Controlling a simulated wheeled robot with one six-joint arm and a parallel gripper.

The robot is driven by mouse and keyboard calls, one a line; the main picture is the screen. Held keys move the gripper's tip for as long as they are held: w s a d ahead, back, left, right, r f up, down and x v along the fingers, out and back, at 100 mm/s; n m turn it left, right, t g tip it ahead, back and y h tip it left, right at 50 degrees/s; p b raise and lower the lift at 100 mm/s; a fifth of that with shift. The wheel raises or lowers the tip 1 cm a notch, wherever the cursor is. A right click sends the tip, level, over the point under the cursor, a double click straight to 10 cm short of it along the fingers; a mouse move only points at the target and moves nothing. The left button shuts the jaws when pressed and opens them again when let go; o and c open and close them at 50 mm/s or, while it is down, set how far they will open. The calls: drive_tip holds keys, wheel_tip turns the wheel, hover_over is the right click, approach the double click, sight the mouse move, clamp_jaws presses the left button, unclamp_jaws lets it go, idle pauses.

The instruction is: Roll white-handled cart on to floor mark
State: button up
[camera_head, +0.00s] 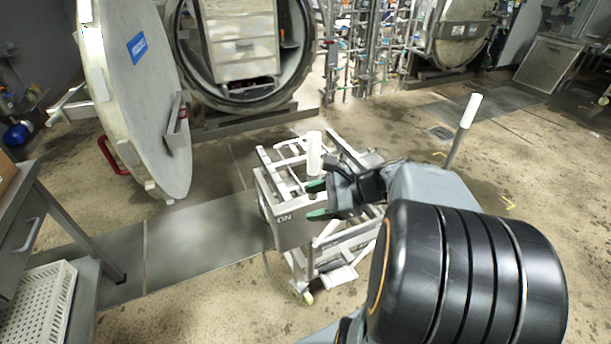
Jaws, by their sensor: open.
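The metal cart (292,225) stands on the floor at the middle of the view, with an open rail frame on top and a grey front box. It has two upright white handles: a near one (314,150) and a far one (470,110) at the right. My gripper (314,200) is open, its green-tipped fingers pointing left just below the near white handle in the picture. I cannot tell whether it touches the handle or its post. Yellow floor mark pieces (509,203) show right of the cart. My arm hides the cart's right side and some floor.
An open round autoclave door (140,95) stands at the left, before the chamber (245,100) holding stacked trays. A workbench (35,225) and white perforated basket (38,305) are at the lower left. Pipework (365,50) lines the back. Floor at the right is clear.

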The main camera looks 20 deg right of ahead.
drive_tip(key=w+d+m+t+b, duration=0.2)
drive_tip(key=d+m+t+b, duration=0.1)
drive_tip(key=d+m+t, duration=0.7)
drive_tip(key=w+a, duration=0.3)
drive_tip(key=w, duration=0.2)
drive_tip(key=w+a+r+g, duration=0.1)
drive_tip(key=w+a, duration=0.2)
drive_tip(key=w, duration=0.3)
drive_tip(key=shift+n+g, duration=0.3)
drive_tip(key=shift+n, duration=0.1)
drive_tip(key=shift+d, duration=0.1)
clamp_jaws()
